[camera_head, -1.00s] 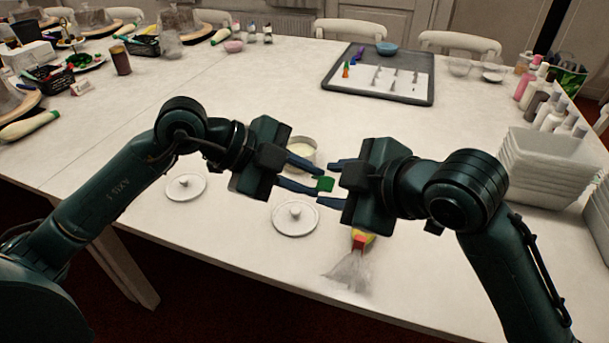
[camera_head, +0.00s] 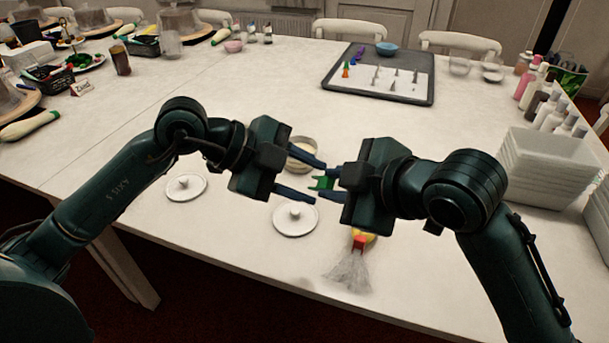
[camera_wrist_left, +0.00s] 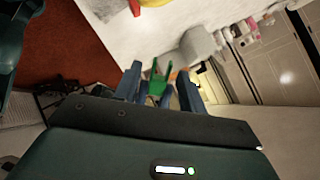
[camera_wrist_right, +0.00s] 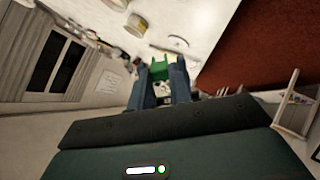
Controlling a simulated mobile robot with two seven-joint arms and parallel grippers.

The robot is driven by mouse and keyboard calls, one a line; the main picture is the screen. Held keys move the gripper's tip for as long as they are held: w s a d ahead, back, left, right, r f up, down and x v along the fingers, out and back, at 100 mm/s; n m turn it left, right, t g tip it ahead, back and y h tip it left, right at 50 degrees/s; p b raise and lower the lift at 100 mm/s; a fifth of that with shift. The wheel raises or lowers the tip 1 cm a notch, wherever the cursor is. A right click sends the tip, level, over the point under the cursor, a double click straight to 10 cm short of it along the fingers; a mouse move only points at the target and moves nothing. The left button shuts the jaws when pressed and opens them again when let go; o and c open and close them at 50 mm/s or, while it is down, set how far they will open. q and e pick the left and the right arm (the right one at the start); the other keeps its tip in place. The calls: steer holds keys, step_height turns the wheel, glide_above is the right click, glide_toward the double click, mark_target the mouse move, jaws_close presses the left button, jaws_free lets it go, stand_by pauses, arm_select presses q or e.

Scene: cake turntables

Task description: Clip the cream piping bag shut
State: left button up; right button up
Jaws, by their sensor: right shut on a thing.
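A small green clip (camera_head: 322,183) is held between the fingers of my right gripper (camera_head: 330,184), above the table. It also shows in the left wrist view (camera_wrist_left: 157,82) and in the right wrist view (camera_wrist_right: 160,68), with two prongs standing up. My left gripper (camera_head: 303,177) is open, its fingers spread wide and facing the clip. A piping bag (camera_head: 349,272) lies at the table's front edge below my right gripper. It has a clear crumpled end, a red piece and a yellow part. My right gripper hides the rest.
Stacked white tubs (camera_head: 548,165) stand at right. A dark tray (camera_head: 378,97) with nozzles lies at back.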

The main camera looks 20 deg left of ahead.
arm_select(q)
steer(key=shift+o, duration=0.3)
steer(key=v, duration=0.8)
stand_by(0.4)
